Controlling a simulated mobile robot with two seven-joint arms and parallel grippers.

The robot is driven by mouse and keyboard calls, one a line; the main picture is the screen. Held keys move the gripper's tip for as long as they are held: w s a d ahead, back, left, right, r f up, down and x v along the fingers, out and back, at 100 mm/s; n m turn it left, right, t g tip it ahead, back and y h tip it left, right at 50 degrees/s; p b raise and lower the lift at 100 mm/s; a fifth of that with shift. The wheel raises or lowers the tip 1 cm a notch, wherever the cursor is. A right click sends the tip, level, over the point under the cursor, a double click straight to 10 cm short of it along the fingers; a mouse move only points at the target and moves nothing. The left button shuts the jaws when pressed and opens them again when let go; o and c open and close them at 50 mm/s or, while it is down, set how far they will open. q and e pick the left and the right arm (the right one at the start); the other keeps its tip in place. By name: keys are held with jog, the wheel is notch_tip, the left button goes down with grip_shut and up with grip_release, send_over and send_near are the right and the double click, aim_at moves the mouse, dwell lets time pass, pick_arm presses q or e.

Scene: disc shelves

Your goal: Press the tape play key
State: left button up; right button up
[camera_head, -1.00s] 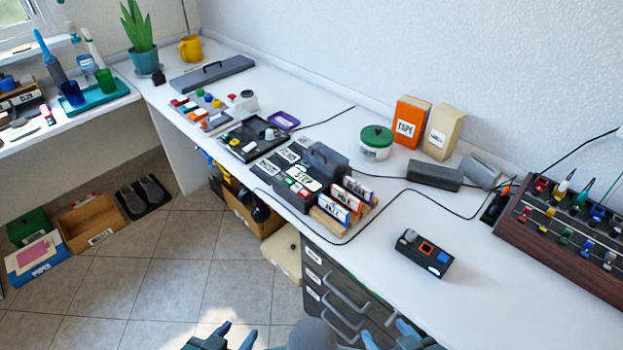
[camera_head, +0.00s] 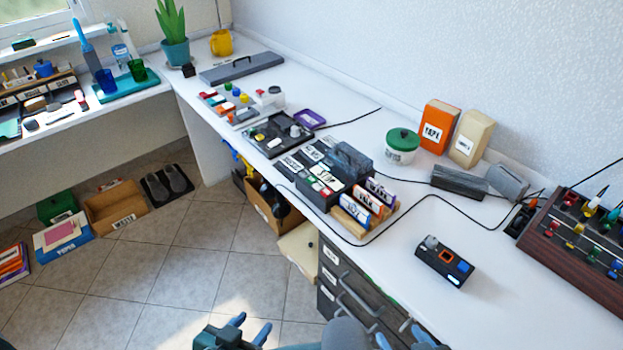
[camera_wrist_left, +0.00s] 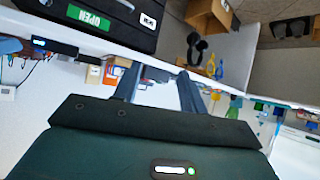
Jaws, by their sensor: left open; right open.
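A dark tape machine (camera_head: 318,196) with a raised handle-like top stands on the white desk, mid-picture in the head view. Small coloured keys and a white STOP label (camera_head: 328,180) show on its front; I cannot tell which key is play. My left gripper (camera_head: 250,327) is open and empty at the bottom edge, in front of the desk and well short of the machine. In the left wrist view its two fingers (camera_wrist_left: 160,88) stand apart with nothing between them. My right gripper (camera_head: 402,338) is open at the bottom edge, partly cut off.
Upright labelled cases (camera_head: 366,200) stand just right of the machine, and a black tray (camera_head: 274,136) lies to its left. A small black device (camera_head: 444,262) sits nearer on the desk. A cable loops across the desk front. Drawers (camera_head: 345,290) with handles are below the desk edge.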

pick_arm(q)
grip_shut()
dwell(0.3)
dwell(1.3)
